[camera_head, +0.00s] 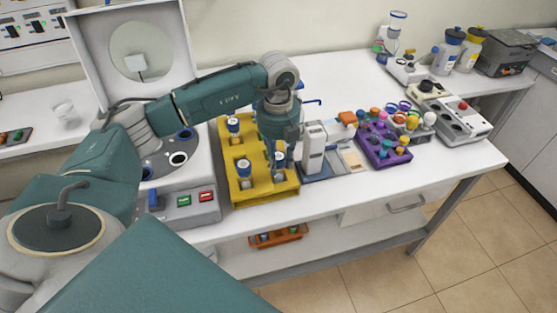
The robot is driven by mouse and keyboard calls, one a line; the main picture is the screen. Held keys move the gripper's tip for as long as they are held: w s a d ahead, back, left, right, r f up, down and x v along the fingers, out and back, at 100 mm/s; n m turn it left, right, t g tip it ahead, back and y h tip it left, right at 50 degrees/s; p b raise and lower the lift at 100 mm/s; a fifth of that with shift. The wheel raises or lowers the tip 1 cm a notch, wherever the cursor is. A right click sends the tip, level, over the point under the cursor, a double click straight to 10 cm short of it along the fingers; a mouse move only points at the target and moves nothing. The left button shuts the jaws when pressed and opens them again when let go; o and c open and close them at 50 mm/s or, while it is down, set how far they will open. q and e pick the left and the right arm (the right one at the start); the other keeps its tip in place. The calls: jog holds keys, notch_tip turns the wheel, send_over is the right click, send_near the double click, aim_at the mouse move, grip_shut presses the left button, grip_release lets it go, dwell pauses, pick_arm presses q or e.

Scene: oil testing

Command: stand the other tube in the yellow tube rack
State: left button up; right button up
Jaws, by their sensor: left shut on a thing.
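The yellow tube rack (262,191) stands on the white table, right of the white machine. A tube with a blue and white cap (233,125) stands at its back left. Another white-capped tube (243,167) stands at its front left. My left gripper (279,158) points down over the rack's right side. It is shut on a tube (279,174) with a blue and white top, upright at the rack's front right. The gripper partly hides this tube, and I cannot tell how deep it sits. My right gripper is not in view.
The white machine (205,211) with its raised lid stands left of the rack. A small white device (313,148) stands close on the right. Farther right is a purple rack (375,158) with several coloured caps. An orange rack (279,237) lies on the lower shelf.

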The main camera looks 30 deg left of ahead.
pick_arm(q)
jog(key=o, duration=1.3)
jog(key=shift+c, duration=0.2)
jog(key=shift+r, duration=0.15)
notch_tip(320, 180, up, 12)
